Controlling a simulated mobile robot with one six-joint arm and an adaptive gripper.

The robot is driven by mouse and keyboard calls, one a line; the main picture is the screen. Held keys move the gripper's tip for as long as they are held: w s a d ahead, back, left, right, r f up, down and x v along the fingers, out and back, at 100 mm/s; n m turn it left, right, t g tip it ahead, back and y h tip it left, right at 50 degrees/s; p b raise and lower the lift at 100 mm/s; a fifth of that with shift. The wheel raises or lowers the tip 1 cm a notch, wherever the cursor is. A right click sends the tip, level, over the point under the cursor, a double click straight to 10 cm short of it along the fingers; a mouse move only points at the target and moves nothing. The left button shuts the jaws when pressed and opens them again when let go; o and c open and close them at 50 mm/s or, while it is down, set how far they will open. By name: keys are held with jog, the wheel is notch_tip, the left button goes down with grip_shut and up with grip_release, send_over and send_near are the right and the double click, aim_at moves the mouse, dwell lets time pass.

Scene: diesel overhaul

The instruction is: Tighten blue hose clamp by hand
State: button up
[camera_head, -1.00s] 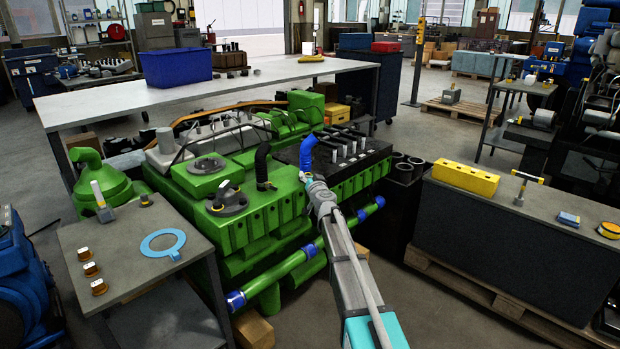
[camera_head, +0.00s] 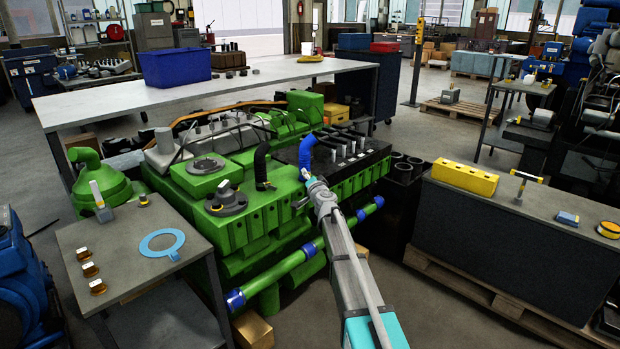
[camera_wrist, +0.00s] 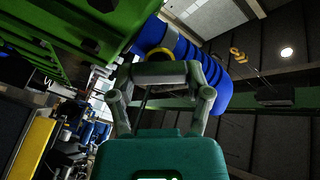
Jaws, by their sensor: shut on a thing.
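A blue hose (camera_head: 307,152) rises from the green engine (camera_head: 250,208), beside the black block with several grey studs. In the wrist view the blue hose (camera_wrist: 185,60) curves large behind my gripper (camera_wrist: 160,78). A yellow ring-like part (camera_wrist: 160,52) shows at the hose's lower end, just beyond the fingers; I cannot tell if it is the clamp. My gripper (camera_head: 305,177) is at the hose's base in the head view. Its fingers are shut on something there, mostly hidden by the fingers. The blue clamp itself is not clearly visible.
A green pipe with blue bands (camera_head: 312,250) runs along the engine's near side, below my arm. A side table (camera_head: 125,235) with a light blue ring stands at left. A dark bench (camera_head: 500,240) with a yellow block stands at right.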

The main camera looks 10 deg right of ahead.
jog(key=shift+s, duration=0.1)
jog(key=o, duration=1.2)
jog(key=s, duration=0.4)
jog(key=s+d, duration=0.1)
jog(key=s, duration=0.6)
jog(key=shift+s+d, duration=0.15)
jog(key=shift+s, duration=0.25)
